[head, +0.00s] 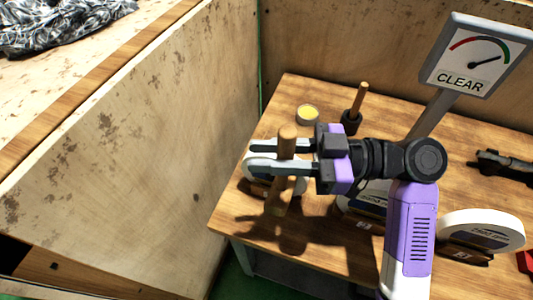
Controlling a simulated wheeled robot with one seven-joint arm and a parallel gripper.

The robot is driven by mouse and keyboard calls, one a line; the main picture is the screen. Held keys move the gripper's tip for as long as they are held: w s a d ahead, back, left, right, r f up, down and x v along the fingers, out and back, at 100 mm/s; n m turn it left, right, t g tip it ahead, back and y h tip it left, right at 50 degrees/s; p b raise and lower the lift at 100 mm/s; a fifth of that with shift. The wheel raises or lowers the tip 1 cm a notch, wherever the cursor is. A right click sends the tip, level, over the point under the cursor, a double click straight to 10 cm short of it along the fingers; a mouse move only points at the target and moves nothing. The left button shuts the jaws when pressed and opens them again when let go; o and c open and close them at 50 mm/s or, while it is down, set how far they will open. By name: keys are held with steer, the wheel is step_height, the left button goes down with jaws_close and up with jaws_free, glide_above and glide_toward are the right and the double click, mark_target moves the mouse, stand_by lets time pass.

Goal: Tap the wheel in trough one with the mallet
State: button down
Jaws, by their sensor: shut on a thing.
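The mallet is above the left part of the wooden bench. A pale wheel (260,176) lies behind and below my fingers, partly hidden. I cannot tell if the mallet touches it. A second wheel (376,207) is mostly hidden by my arm. A third white wheel (482,230) stands in a holder at the right. The trough numbers are too small to read surely.
A gauge sign (475,55) reads CLEAR, its needle pointing right. A black tool with an upright wooden handle (358,100) and a round yellow tin (307,114) stand at the back of the bench (300,92). A dark tool (500,165) lies right. A wooden wall (150,150) borders the left.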

steer(key=s+a, duration=0.2)
steer(key=s, duration=0.4)
steer(key=shift+s+a, duration=0.15)
stand_by(1.9)
